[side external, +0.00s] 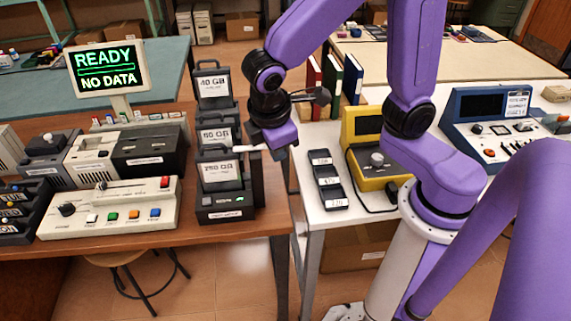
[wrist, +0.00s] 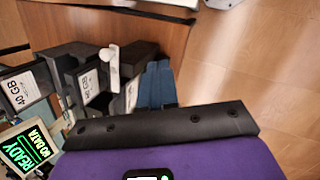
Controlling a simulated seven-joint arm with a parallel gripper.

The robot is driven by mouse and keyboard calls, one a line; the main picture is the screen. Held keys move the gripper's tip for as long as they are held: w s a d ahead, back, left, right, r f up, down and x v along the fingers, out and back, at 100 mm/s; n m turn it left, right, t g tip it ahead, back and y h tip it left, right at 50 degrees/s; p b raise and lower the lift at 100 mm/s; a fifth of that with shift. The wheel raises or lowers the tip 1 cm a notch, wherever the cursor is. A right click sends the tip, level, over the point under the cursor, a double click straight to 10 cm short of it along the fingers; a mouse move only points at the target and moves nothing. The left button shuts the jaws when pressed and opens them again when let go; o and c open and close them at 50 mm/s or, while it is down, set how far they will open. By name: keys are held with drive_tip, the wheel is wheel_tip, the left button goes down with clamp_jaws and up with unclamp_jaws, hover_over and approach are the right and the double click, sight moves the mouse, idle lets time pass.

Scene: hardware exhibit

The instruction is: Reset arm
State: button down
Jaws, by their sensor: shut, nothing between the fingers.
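My purple gripper (side external: 277,148) hangs beside the front drive unit, above the gap between the brown and white tables. In the wrist view its blue fingers (wrist: 157,68) are together, with nothing held. Three dark drive units stand in a row on the brown table: 40 GB (side external: 214,84), another (side external: 215,137) whose label is hard to read, and 750 GB (side external: 219,172) in front. A white lever-like piece (side external: 249,148) shows between the front unit and my gripper; it also shows in the wrist view (wrist: 113,62). I cannot tell whether my gripper touches it.
A monitor (side external: 110,70) reads READY, NO DATA. A control panel (side external: 110,208) lies at the brown table's front. The white table holds a yellow device (side external: 375,150), a dark three-part block (side external: 328,180) and upright binders (side external: 334,80). Floor shows between the tables.

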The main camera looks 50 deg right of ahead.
drive_tip(key=s+d+y, duration=0.1)
drive_tip(key=s+d, duration=0.2)
drive_tip(key=s, duration=0.4)
drive_tip(key=s+d+r+g+y, duration=0.1)
drive_tip(key=s+d+y, duration=0.1)
drive_tip(key=s+d, duration=0.2)
drive_tip(key=s, duration=0.3)
drive_tip(key=shift+d+r+y, duration=0.25)
drive_tip(key=shift+r+y, duration=0.05)
